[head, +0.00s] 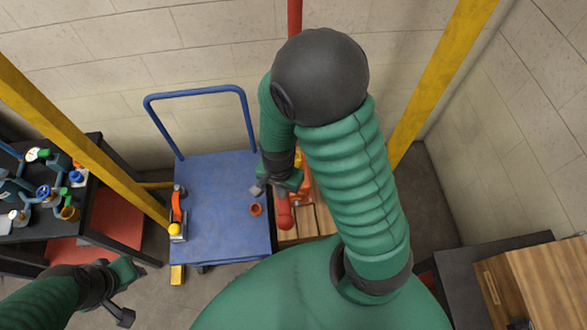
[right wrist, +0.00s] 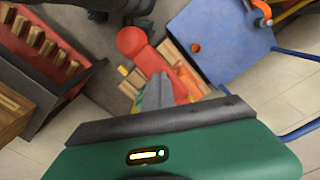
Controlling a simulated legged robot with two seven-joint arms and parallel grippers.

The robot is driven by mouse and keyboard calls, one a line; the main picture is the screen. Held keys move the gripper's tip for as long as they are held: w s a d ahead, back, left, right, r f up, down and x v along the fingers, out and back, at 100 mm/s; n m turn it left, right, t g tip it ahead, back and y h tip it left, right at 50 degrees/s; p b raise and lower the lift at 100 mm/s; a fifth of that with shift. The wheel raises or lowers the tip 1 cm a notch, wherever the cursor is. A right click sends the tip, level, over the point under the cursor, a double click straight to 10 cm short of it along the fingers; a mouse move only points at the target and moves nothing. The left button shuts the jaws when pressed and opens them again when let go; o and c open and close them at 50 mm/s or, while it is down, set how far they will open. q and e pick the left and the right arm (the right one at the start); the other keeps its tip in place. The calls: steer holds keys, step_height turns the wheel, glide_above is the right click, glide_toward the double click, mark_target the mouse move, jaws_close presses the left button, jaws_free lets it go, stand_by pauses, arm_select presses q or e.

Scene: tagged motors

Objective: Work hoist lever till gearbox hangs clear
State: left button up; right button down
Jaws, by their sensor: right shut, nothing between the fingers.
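A red, rounded gearbox-like body (head: 285,214) sits at a wooden pallet (head: 318,222), partly hidden by my right arm. In the right wrist view the red body (right wrist: 148,58) lies over the pallet slats. My right gripper (head: 260,188) is shut and empty, above the cart's right edge beside the red body; its grey fingers (right wrist: 160,92) overlap that body in the wrist view. My left gripper (head: 122,296) is low at the left, apart from everything; its jaw opening is unclear. A red upright piece (head: 295,15) shows behind my right arm. I cannot make out a hoist lever.
A blue cart (head: 215,230) carries an orange-handled tool (head: 177,212) and a small orange cup (head: 255,209). Yellow posts (head: 435,80) slant at both sides. A dark table (head: 88,225) with parts stands left; a wooden box (head: 545,285) is at lower right.

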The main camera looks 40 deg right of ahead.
step_height(320, 180, up, 15)
steer(key=p, duration=1.3)
steer(key=shift+f, duration=0.15)
steer(key=shift+w+d, duration=0.1)
steer(key=shift+w, duration=0.05)
steer(key=shift+f, duration=0.15)
steer(key=shift+f+b, duration=0.75)
steer(key=shift+f, duration=0.25)
